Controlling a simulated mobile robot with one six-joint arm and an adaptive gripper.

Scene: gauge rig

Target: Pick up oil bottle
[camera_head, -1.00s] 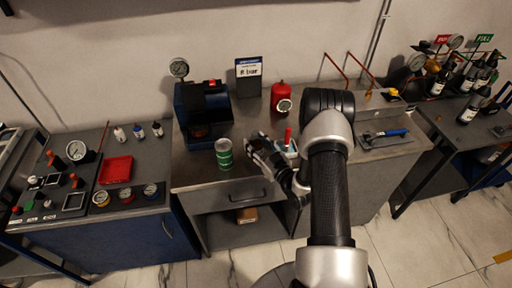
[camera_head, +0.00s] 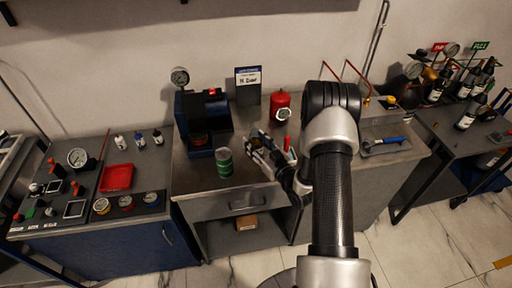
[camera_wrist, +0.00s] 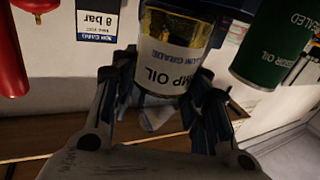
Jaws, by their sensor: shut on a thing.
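An oil bottle (camera_wrist: 172,55) with a gold-amber band and a white label reading "MP OIL" is between my fingers in the wrist view. My gripper (camera_wrist: 165,95) is shut on it, with one dark finger on each side. In the head view my gripper (camera_head: 262,146) is over the middle bench, right of the green can, and it hides most of the bottle. I cannot tell how far the bottle is from the bench top. The green oil can (camera_head: 224,162) stands on the bench; it also shows close beside the bottle in the wrist view (camera_wrist: 270,50).
A dark blue machine (camera_head: 203,120) stands behind the green can. A card stand (camera_head: 248,88) and a red canister (camera_head: 280,107) are at the back. A holder with a red-handled tool (camera_head: 290,152) is just right of my gripper. The bench's front left is clear.

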